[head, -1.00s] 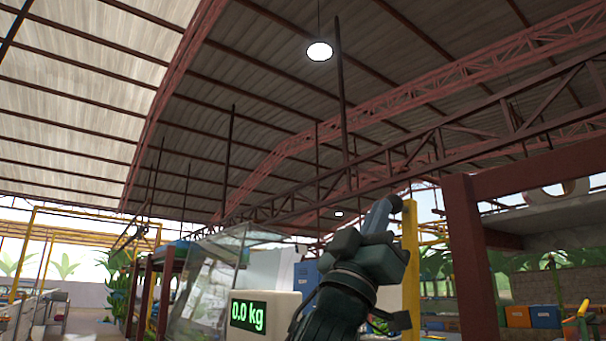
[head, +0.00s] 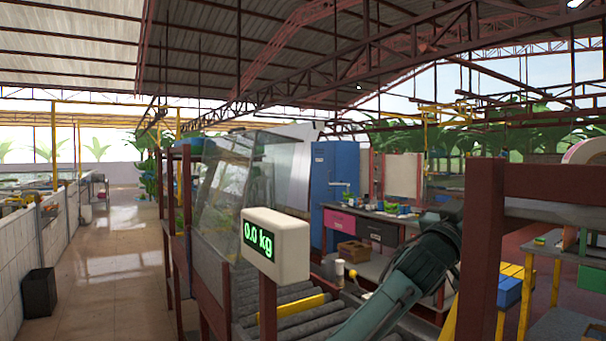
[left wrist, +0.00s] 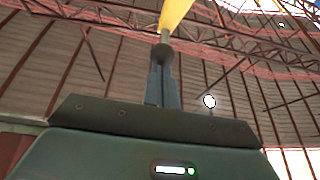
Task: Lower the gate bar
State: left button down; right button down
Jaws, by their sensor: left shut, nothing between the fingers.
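A yellow bar (left wrist: 174,14), which looks like the gate bar, comes in at the top of the left wrist view. A grey pin with a round knob (left wrist: 163,54) sits at its near end. My left gripper (left wrist: 164,72) is shut and empty, its fingertips right at the knob; I cannot tell whether they touch. In the head view my left arm rises from the bottom centre and its fingertips are hard to make out. A short yellow piece (head: 449,322) shows below the wrist, perhaps the bar; my arm hides the rest. My right gripper is not in view.
A weight display (head: 276,244) reading 0.0 kg stands left of my arm, by a roller conveyor (head: 292,309) with a clear panel (head: 229,190) behind it. A dark red post (head: 482,245) stands close on the right. A tiled aisle (head: 105,270) lies open at left.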

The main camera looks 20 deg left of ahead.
pick_arm(q)
jog(key=shift+w+d+f+p, duration=0.25)
jog(key=shift+w+d+f, duration=0.25)
jog(key=shift+w, duration=0.15)
jog(key=shift+w+d+f+p, duration=0.25)
jog(key=shift+w+d+f, duration=0.1)
jog(key=shift+w+d, duration=0.25)
jog(key=shift+a, duration=0.1)
